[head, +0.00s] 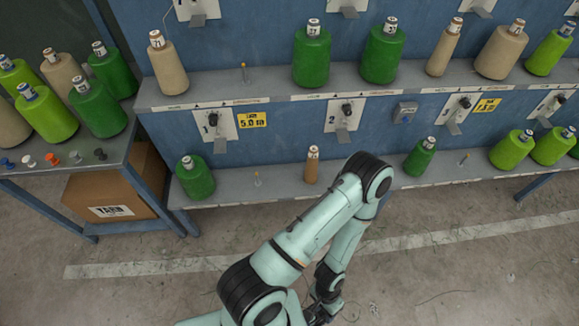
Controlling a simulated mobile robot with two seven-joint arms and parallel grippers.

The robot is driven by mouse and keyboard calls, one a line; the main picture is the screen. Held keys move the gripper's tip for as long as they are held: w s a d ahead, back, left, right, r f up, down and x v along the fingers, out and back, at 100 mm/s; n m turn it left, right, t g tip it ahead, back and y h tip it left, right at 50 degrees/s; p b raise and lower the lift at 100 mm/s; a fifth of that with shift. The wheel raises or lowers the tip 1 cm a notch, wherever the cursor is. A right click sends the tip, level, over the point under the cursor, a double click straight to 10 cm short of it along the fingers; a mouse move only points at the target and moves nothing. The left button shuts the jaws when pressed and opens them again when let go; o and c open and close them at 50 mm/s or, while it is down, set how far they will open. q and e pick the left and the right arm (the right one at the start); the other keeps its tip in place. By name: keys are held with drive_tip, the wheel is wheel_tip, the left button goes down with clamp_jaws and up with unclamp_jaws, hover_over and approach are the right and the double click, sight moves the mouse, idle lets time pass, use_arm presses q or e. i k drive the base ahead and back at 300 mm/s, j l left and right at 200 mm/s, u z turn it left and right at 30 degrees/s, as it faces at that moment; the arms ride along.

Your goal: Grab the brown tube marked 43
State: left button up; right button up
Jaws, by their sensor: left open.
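A slim brown tube (312,167) with a white label at its top stands upright on the lower shelf of the blue rack, near the middle. The number on its label is too small to read for sure. My left arm reaches in from the bottom, its elbow just right of the tube. My left gripper (322,311) hangs low over the floor at the bottom edge, well below and apart from the tube. It is open, dark and partly cut off by the frame edge. My right gripper is not in view.
Green cones (311,57) and tan cones (167,66) stand on the upper shelf (230,90). A side table (60,175) with cones and a cardboard box (112,190) stand at left. The front floor is mostly clear.

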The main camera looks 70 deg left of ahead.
sight(310, 172)
drive_tip(key=u, duration=2.25)
drive_tip(key=i+l, duration=0.55)
drive_tip(key=i+l+u, duration=0.3)
drive_tip(key=u, duration=0.15)
drive_tip(key=i+l+u, duration=0.4)
drive_tip(key=k, duration=0.1)
